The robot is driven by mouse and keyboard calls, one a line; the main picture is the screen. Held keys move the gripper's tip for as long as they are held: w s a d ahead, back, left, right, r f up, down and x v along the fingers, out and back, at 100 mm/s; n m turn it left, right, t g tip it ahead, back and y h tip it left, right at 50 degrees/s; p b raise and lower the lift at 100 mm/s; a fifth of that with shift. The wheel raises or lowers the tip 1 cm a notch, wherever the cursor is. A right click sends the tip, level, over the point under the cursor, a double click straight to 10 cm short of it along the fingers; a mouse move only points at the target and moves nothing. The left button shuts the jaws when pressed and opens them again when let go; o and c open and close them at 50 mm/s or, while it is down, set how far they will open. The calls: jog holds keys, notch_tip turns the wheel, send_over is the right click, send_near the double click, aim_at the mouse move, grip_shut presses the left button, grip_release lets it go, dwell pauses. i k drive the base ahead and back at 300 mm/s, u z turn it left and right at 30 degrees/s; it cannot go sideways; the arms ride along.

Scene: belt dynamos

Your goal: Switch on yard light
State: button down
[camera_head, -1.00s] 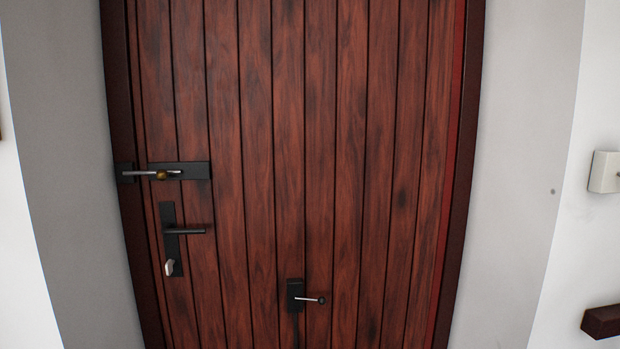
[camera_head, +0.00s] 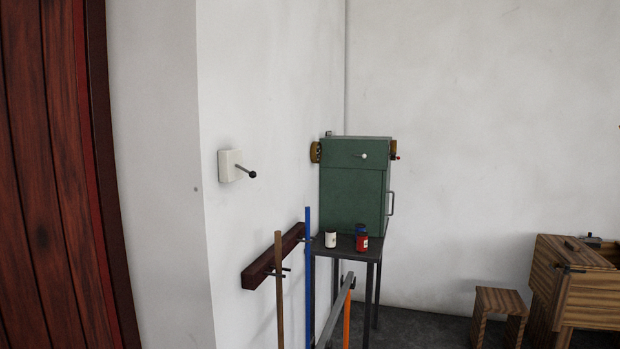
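A white wall box (camera_head: 230,166) with a thin lever ending in a dark knob is on the white wall, right of the door. The lever sticks out to the right and slightly down. The frames do not show whether this is the yard light's switch. No lamp is in view. My gripper is not in view.
The wooden door (camera_head: 45,180) is at the left edge. A dark rail (camera_head: 268,262) with upright poles is below the wall box. A green cabinet (camera_head: 352,195) stands on a metal table (camera_head: 345,246) with small cans. A wooden stool (camera_head: 500,300) and a wooden chest (camera_head: 580,295) are right.

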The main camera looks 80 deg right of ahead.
aim_at(253, 173)
jog(key=z, duration=0.05)
jog(key=k, duration=0.15)
jog(key=z, duration=2.6)
jog(key=i, duration=0.6)
jog(key=u, duration=2.75)
